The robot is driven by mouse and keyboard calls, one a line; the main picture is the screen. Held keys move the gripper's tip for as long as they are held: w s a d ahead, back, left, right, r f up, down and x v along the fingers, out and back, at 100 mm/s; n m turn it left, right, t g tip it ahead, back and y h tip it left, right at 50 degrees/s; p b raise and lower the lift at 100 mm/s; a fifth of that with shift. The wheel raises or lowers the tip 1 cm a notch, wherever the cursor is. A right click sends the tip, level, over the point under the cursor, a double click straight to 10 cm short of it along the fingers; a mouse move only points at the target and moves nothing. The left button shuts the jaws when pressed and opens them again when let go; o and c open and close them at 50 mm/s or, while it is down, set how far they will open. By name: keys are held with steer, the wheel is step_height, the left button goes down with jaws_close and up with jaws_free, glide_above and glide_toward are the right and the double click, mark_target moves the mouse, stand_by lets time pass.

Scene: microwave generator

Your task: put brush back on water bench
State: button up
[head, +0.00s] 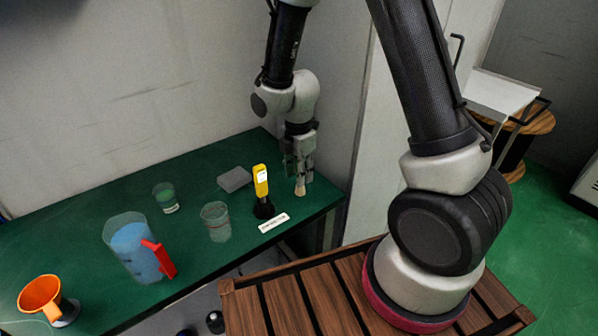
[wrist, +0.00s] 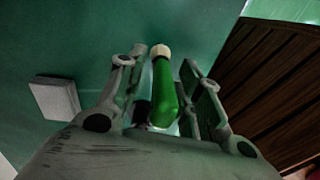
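The brush has a pale bristle tip (head: 300,188) pointing down below my gripper (head: 299,172) in the head view. In the wrist view its green handle (wrist: 163,92) lies between the two fingers of my gripper (wrist: 164,60), the cream part at the far end. The fingers are close on both sides and appear shut on it. The green-topped bench (head: 110,205) runs along the wall. My gripper is over its right end. Whether the bristles touch the surface cannot be told.
Left of my gripper stand a yellow device (head: 261,180) on a black base, a white label (head: 273,222), a grey block (head: 234,179), a clear beaker (head: 216,222) and a small glass (head: 165,198). A blue-filled jug (head: 135,250) and an orange funnel (head: 40,297) are farther left.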

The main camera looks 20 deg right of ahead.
step_height(320, 180, up, 12)
steer(key=shift+a+f, duration=0.1)
steer(key=shift+d+r, duration=0.2)
steer(key=shift+r, duration=0.2)
steer(key=s+d+r+m+t, duration=0.2)
steer(key=s+d+r+m, duration=0.5)
steer(key=d+r+m, duration=0.3)
steer(key=s+d+r+m+t, duration=0.1)
steer(key=s+d+r+m, duration=0.1)
steer(key=s+m, duration=0.3)
steer(key=s+d+r+m+t, duration=0.1)
steer(key=s+d+r+m, duration=0.1)
steer(key=s+r+m, duration=0.2)
steer(key=s+m, duration=0.2)
steer(key=s, duration=0.1)
steer(key=shift+d+m, duration=0.3)
steer(key=shift+d, duration=0.1)
